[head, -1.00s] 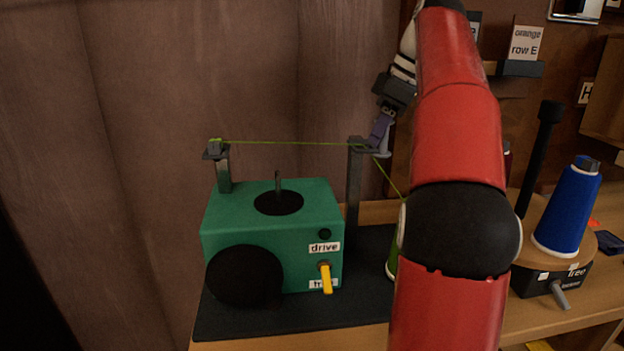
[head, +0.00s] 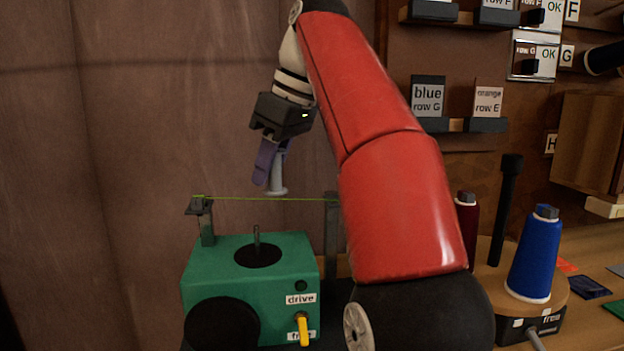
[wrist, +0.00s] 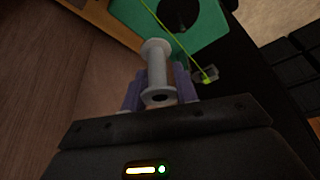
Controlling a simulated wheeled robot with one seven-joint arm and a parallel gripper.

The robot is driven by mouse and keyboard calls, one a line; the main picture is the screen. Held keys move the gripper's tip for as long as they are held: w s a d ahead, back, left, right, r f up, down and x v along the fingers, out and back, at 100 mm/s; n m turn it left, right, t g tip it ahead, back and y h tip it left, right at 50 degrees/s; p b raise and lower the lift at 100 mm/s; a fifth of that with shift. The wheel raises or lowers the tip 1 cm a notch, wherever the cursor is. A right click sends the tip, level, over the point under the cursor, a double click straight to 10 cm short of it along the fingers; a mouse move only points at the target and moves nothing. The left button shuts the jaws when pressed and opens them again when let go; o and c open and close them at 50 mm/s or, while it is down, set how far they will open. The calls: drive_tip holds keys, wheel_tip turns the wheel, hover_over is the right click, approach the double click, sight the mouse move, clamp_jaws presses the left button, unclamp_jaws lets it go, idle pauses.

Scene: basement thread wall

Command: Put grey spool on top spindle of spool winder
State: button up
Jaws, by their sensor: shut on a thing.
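My gripper (head: 272,163) is shut on the grey spool (head: 278,181) and holds it upright in the air. In the wrist view the grey spool (wrist: 158,72) sits between the purple fingers, its flanges and a dark end hole showing. The green spool winder (head: 215,282) stands below. Its top spindle (head: 257,238) is a thin pin rising from a black disc (head: 258,256), and it is bare. The spool is above the spindle and a little to its right, clear of it. In the wrist view the winder (wrist: 205,30) is at the top.
A yellow-green thread (head: 265,198) runs between the winder's left guide post (head: 205,222) and right post (head: 331,232), just below the spool. A yellow lever (head: 303,329) is on the winder's front. A blue cone (head: 534,258) and black post (head: 506,208) stand right.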

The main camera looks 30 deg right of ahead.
drive_tip(key=shift+s+a+f, duration=0.35)
drive_tip(key=shift+a+f, duration=0.25)
drive_tip(key=shift+a, duration=0.05)
drive_tip(key=shift+s+a+f, duration=0.35)
drive_tip(key=shift+a+f, duration=0.25)
drive_tip(key=shift+a, duration=0.05)
drive_tip(key=shift+s+a+f, duration=0.35)
drive_tip(key=shift+a+f, duration=0.25)
drive_tip(key=shift+a, duration=0.05)
drive_tip(key=shift+f+b, duration=1.5)
drive_tip(key=shift+f, duration=0.4)
drive_tip(key=shift+f, duration=0.2)
drive_tip(key=shift+f, duration=0.15)
drive_tip(key=o, duration=1)
